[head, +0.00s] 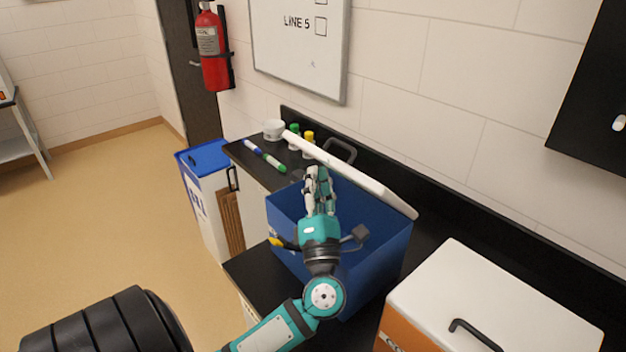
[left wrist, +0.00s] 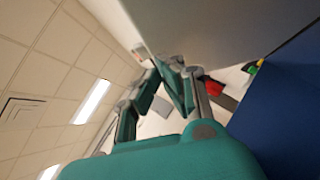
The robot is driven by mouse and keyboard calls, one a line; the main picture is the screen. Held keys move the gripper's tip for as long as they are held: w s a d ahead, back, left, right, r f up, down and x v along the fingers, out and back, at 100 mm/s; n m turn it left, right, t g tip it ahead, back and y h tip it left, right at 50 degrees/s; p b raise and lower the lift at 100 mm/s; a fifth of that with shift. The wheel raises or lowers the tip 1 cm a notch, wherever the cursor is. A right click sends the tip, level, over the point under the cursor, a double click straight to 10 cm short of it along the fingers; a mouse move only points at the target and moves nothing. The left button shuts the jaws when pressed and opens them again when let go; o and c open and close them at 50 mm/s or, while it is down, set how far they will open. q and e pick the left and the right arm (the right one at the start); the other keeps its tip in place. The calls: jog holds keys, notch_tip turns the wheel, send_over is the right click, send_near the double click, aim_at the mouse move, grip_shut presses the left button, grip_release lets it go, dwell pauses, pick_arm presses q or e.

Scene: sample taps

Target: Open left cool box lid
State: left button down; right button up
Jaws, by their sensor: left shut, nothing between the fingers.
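The left cool box is the blue box (head: 385,255) on the black counter. Its white lid (head: 372,186) is raised and tilted up toward the wall, seen nearly edge-on, with a dark handle (head: 340,148) behind it. My left gripper (head: 318,172) is over the box opening, fingers pointing up at the lid's inner side. It is shut and holds nothing. In the left wrist view, the fingertips (left wrist: 172,64) are close to the pale lid (left wrist: 225,28); I cannot tell whether they touch. The blue box wall (left wrist: 290,115) is on the right there. My right gripper is not in view.
A second, orange cool box with a closed white lid (head: 500,290) stands at the right. A blue-lidded bin (head: 205,158) stands beyond the counter's end.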

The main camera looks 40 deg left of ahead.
pick_arm(q)
jog(key=w+r+p, duration=0.1)
jog(key=r, duration=0.1)
jog(key=w+r+p, duration=0.1)
jog(key=w+p, duration=0.1)
jog(key=w+r+p, duration=0.1)
jog(key=w+r, duration=0.1)
jog(key=shift+w+d+r, duration=0.1)
jog(key=shift+d+r, duration=0.15)
jog(key=shift+r, duration=0.1)
jog(key=w+r, duration=0.2)
jog(key=w, duration=0.5)
jog(key=shift+d+r+p, duration=0.3)
jog(key=shift+p, duration=0.05)
jog(key=shift+f, duration=0.1)
